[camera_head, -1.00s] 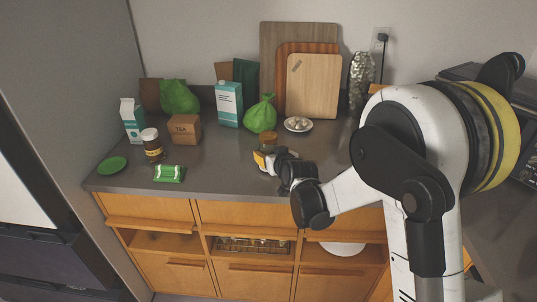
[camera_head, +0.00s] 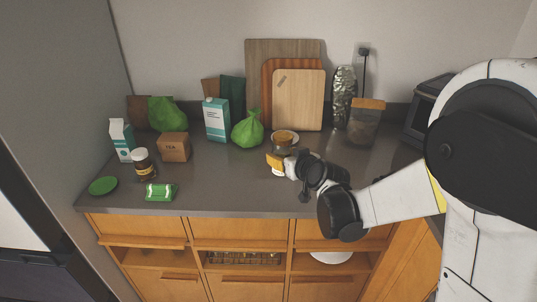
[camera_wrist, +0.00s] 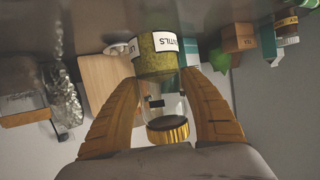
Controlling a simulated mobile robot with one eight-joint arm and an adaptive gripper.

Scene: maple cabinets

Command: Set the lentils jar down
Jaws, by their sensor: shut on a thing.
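The lentils jar (camera_wrist: 160,85) is clear glass with a gold lid and a white label, partly readable, over green contents. In the wrist view it stands between the two tan fingers of my gripper (camera_wrist: 163,108), which is shut on it. In the head view the jar (camera_head: 283,141) shows mainly as its brownish lid, in front of a small white plate, with my gripper (camera_head: 276,162) at its near side. The jar looks upright over the grey counter (camera_head: 225,185). I cannot tell whether its base touches the counter.
A green bag (camera_head: 247,129) stands left of the jar, and cutting boards (camera_head: 298,100) lean behind it. The white plate (camera_head: 293,134) is close behind. The front counter between the green packet (camera_head: 161,192) and my gripper is clear.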

